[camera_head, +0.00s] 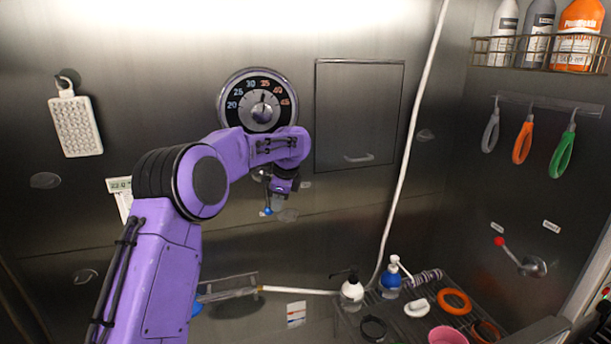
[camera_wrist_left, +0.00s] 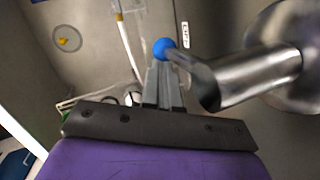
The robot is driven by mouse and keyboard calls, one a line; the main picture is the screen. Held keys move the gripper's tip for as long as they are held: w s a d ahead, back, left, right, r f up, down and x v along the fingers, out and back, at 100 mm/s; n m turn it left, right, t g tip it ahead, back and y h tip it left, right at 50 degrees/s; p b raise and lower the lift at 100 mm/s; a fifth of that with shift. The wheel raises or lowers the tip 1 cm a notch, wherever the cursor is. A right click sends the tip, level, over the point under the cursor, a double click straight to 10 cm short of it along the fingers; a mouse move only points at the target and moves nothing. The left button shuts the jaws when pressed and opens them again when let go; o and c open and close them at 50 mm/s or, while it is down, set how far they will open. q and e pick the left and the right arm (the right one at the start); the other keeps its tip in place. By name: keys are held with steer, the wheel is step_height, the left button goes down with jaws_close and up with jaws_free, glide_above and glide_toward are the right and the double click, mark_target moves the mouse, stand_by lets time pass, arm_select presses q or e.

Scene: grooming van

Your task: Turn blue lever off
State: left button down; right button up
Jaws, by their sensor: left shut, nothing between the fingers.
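The blue lever (camera_wrist_left: 165,48) shows in the left wrist view as a blue ball on a bent metal arm, which joins a shiny metal valve body (camera_wrist_left: 262,65) at the right. In the head view its blue ball (camera_head: 267,211) shows just below my left wrist. My left gripper (camera_wrist_left: 162,68) is shut and empty. Its fingertips are right at the blue ball, and I cannot tell whether they touch it. In the head view the left gripper (camera_head: 281,201) is small and partly hidden by my purple arm. The right gripper is not in view.
A round dial (camera_head: 236,104) and a square hatch (camera_head: 358,118) are on the wall above. A red-knobbed lever (camera_head: 516,252) is on the right wall. Bottles, rings and a pink bowl (camera_head: 448,336) stand on a rack below. A white hose (camera_head: 405,165) runs down the wall.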

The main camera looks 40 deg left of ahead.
arm_select(q)
steer(key=shift+f, duration=0.1)
stand_by(0.3)
steer(key=w+d+r+p, duration=0.1)
steer(key=w+d+r, duration=0.2)
steer(key=d+r, duration=0.4)
step_height(320, 180, up, 3)
steer(key=shift+d+r, duration=0.15)
steer(key=shift+r, duration=0.05)
steer(key=shift+d, duration=0.15)
